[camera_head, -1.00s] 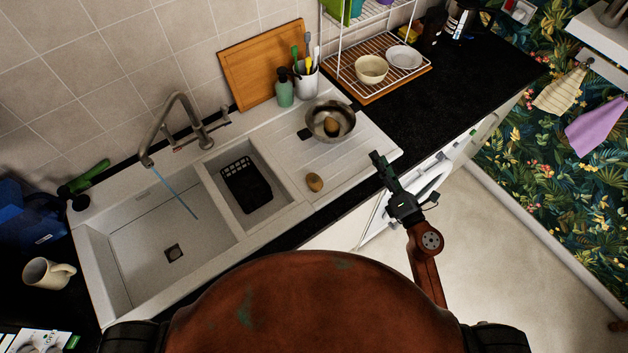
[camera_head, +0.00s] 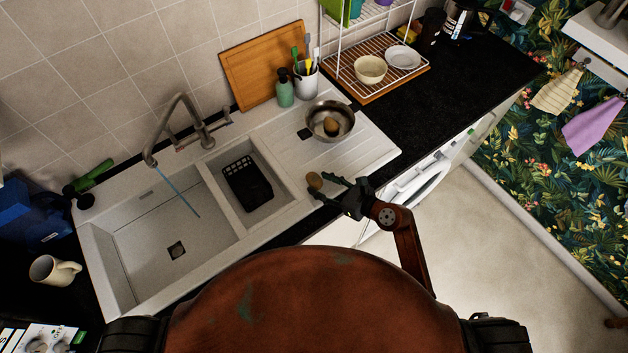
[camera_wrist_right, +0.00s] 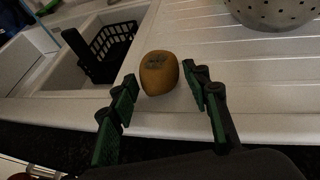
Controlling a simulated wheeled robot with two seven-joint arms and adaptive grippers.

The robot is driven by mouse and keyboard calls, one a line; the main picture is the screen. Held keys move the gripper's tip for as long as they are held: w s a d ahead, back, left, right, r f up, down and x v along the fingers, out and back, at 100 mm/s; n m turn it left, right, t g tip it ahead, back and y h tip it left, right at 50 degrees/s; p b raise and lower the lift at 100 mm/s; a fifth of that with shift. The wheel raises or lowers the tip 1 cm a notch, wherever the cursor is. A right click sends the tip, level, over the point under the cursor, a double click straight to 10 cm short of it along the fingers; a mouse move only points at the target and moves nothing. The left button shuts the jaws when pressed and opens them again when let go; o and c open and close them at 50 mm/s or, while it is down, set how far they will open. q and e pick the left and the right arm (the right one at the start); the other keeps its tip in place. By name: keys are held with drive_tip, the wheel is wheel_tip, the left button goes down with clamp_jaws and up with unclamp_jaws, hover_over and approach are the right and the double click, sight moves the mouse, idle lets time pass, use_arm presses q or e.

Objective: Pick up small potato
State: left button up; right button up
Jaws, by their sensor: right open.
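The small potato (camera_head: 314,180) sits on the white drainboard beside the sink, near its front edge. In the right wrist view the brown potato (camera_wrist_right: 159,73) lies just ahead of and between the fingertips, with no clear contact. My right gripper (camera_head: 318,186) is open around the near side of the potato; its two dark green fingers (camera_wrist_right: 163,88) show apart in the wrist view. Another potato (camera_head: 331,126) lies in a metal colander (camera_head: 343,113) further back on the drainboard. My left gripper is not in view.
The double sink (camera_head: 150,235) lies to the left, with a black basket (camera_head: 247,184) in its smaller basin and water running from the tap (camera_head: 180,130). A soap bottle (camera_head: 285,88) and a utensil cup (camera_head: 306,80) stand behind. The ribbed drainboard (camera_head: 370,150) right of the potato is clear.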

drive_tip(key=shift+x, duration=0.95)
drive_tip(key=shift+d, duration=0.1)
drive_tip(key=shift+c, duration=0.2)
drive_tip(key=c, duration=1)
